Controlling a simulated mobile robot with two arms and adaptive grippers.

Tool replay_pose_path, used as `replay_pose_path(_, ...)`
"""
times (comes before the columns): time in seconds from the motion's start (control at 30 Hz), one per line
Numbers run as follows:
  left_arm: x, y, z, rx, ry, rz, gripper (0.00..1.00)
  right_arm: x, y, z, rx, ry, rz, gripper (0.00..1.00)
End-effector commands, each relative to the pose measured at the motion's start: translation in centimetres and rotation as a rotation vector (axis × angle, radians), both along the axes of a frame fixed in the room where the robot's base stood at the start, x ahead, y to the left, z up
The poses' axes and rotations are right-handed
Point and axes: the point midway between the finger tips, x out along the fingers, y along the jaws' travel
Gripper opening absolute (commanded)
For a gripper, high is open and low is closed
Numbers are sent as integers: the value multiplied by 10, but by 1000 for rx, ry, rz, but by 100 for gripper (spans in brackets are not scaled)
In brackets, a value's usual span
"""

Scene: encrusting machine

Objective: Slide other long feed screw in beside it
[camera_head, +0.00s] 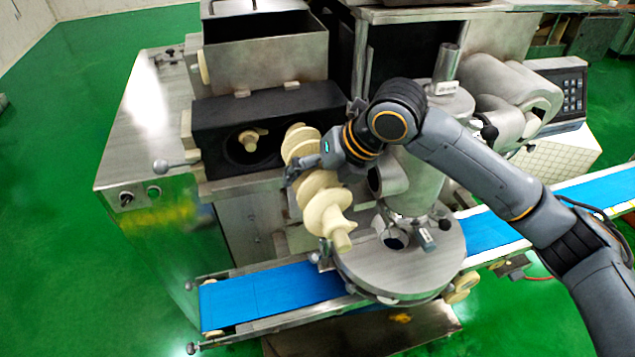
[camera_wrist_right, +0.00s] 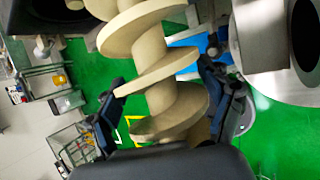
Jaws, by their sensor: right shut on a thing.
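My right gripper (camera_head: 306,166) is shut on a long cream feed screw (camera_head: 323,200) with wide spiral flights. The screw is held tilted in front of the machine, its thin shaft end low and to the right. In the right wrist view the same screw (camera_wrist_right: 150,50) runs between the two dark fingers (camera_wrist_right: 166,108). Another cream feed screw (camera_head: 250,138) shows only its end inside the dark opening of the black housing (camera_head: 215,120), left of the held screw. The rest of it is hidden. My left gripper is not in view.
A steel hopper (camera_head: 265,60) stands above the housing. A round steel turntable (camera_head: 405,260) and a blue conveyor belt (camera_head: 265,297) lie below the held screw.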

Motion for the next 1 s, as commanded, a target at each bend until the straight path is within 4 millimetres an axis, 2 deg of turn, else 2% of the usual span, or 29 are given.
replay_pose_path(0.53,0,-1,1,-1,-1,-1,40,4,2,2,3,-3,-1,26)
replay_pose_path(1.0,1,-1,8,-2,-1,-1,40,33,11,3,3,-2,-1,26)
